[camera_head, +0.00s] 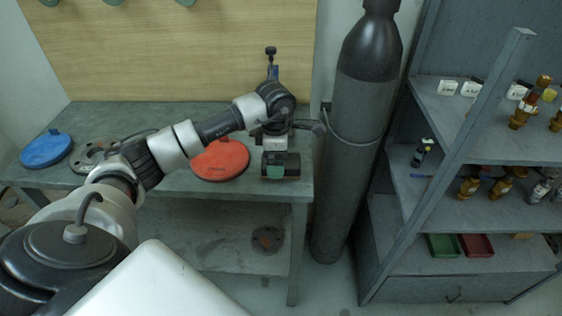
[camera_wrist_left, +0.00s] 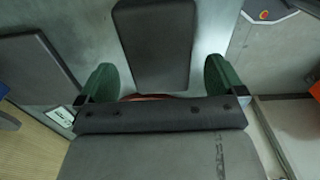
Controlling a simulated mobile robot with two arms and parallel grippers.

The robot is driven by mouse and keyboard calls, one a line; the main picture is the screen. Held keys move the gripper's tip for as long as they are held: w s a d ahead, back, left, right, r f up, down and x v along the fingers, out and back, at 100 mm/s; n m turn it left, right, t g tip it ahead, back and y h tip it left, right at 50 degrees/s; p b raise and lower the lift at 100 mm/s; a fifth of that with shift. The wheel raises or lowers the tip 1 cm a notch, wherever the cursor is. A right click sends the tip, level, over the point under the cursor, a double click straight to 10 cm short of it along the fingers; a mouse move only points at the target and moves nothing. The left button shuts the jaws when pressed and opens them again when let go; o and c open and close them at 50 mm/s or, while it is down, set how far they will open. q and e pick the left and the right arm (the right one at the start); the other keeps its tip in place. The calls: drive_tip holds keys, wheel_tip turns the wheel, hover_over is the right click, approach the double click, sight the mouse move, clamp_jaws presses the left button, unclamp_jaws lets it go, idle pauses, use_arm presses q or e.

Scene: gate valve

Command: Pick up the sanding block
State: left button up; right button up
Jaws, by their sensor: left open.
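The sanding block looks to be the dark grey rectangular block (camera_wrist_left: 155,42) in the left wrist view, lying on the bench top. In the head view it shows as a dark block (camera_head: 292,165) near the bench's right end, partly hidden by my gripper. My left gripper (camera_head: 277,163) is just above it, pointing down. In the left wrist view its two green fingertips (camera_wrist_left: 162,76) are wide apart, one towards each side of the block's near end, with gaps visible. Nothing is held. My right gripper is not in view.
The green-grey bench (camera_head: 235,112) also bears an orange-red disc (camera_head: 220,160), a blue disc (camera_head: 46,149) and a metal flange (camera_head: 92,157). A tall dark cylinder (camera_head: 358,120) stands just right of the bench. A shelf unit (camera_head: 490,205) with brass fittings stands farther right.

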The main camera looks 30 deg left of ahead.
use_arm(q)
drive_tip(key=shift+f, duration=0.95)
drive_tip(key=shift+c, duration=0.2)
drive_tip(key=c, duration=1)
drive_tip(key=shift+r, duration=0.15)
drive_tip(key=shift+c, duration=0.2)
wheel_tip(320, 180, up, 4)
drive_tip(key=shift+w+d+r+b, duration=0.1)
drive_tip(key=shift+d+b, duration=0.05)
drive_tip(key=shift+b, duration=0.5)
drive_tip(key=w+d+r+b, duration=0.2)
drive_tip(key=d+r, duration=0.4)
drive_tip(key=d, duration=0.5)
drive_tip(key=shift+r, duration=0.3)
drive_tip(key=shift+w, duration=0.1)
